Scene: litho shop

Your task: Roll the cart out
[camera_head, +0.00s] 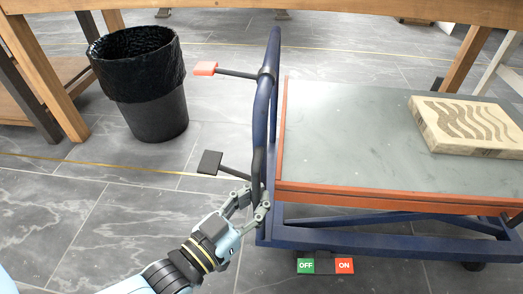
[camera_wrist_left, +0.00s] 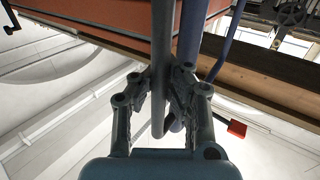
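The cart (camera_head: 300,238) has a blue frame and a grey top with an orange-red edge. Its blue push handle (camera_head: 273,60) stands at its left end. My left gripper (camera_head: 254,202) is at the low part of the handle. In the left wrist view, its fingers (camera_wrist_left: 160,82) lie on both sides of a grey bar of the handle (camera_wrist_left: 162,40) and appear shut on it. A green OFF pedal (camera_head: 306,266) and a red ON pedal (camera_head: 344,266) sit low at the cart's near side. My right gripper is not in view.
A patterned stone slab (camera_head: 472,128) lies on the cart top. A red pad (camera_head: 205,68) and a dark pad (camera_head: 209,163) stick out left from the handle. A black bin (camera_head: 150,95) stands at the left by a wooden table (camera_head: 50,90).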

